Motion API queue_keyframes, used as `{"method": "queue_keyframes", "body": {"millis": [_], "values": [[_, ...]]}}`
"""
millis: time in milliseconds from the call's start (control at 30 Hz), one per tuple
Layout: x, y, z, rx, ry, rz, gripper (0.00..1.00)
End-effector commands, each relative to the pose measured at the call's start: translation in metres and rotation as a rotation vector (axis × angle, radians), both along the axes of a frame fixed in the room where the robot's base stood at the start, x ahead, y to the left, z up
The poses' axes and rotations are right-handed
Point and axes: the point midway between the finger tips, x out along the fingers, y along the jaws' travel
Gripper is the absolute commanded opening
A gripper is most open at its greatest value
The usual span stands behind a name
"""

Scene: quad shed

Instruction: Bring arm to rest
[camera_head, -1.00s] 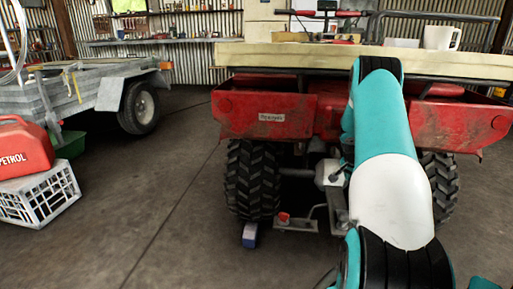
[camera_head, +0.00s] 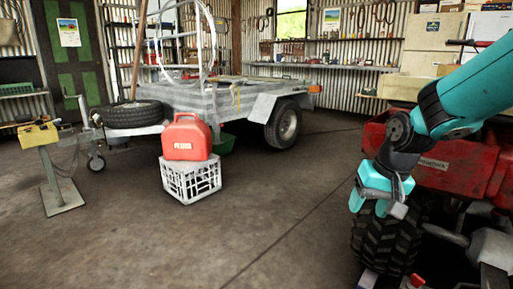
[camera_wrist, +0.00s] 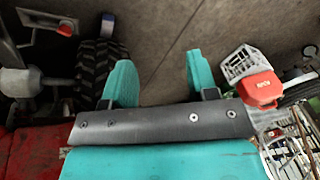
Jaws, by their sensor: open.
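My gripper (camera_head: 378,206) hangs in front of the red quad's rear, at the right of the head view, pointing down. In the wrist view its two teal fingers (camera_wrist: 157,82) stand well apart with only bare floor between them. It holds nothing. My teal arm comes in from the right edge of the head view and bends down at the wrist. The gripper looks close to the quad's rear tyre (camera_head: 387,240) in the head view, but I cannot tell whether they touch.
The red quad (camera_head: 455,165) stands at the right. A red petrol can (camera_head: 187,138) sits on a white crate (camera_head: 191,184) at the centre left. A grey trailer (camera_head: 210,98) stands behind. A yellow-topped stand (camera_head: 52,180) is at the left. The concrete floor in front is clear.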

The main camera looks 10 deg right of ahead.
Motion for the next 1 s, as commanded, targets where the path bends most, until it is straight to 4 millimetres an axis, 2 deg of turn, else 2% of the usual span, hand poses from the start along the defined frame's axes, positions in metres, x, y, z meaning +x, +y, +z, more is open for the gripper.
{"method": "queue_keyframes", "body": {"millis": [33, 100, 200, 333, 467, 500, 533, 767, 867, 1000], "values": [[-0.020, 0.036, 0.011, 0.014, -0.006, 0.122, 0.53], [-0.049, 0.075, 0.020, 0.035, -0.006, 0.275, 0.53], [-0.091, 0.117, 0.030, 0.059, -0.007, 0.469, 0.53], [-0.146, 0.154, 0.037, 0.085, -0.008, 0.691, 0.53], [-0.201, 0.176, 0.039, 0.108, -0.008, 0.900, 0.53], [-0.212, 0.179, 0.047, 0.113, -0.006, 0.942, 0.53], [-0.207, 0.177, 0.062, 0.112, -0.006, 0.928, 0.53], [-0.205, 0.177, 0.122, 0.112, -0.004, 0.919, 0.53], [-0.205, 0.177, 0.155, 0.112, -0.005, 0.917, 0.53], [-0.204, 0.177, 0.211, 0.112, -0.004, 0.915, 0.53]]}}
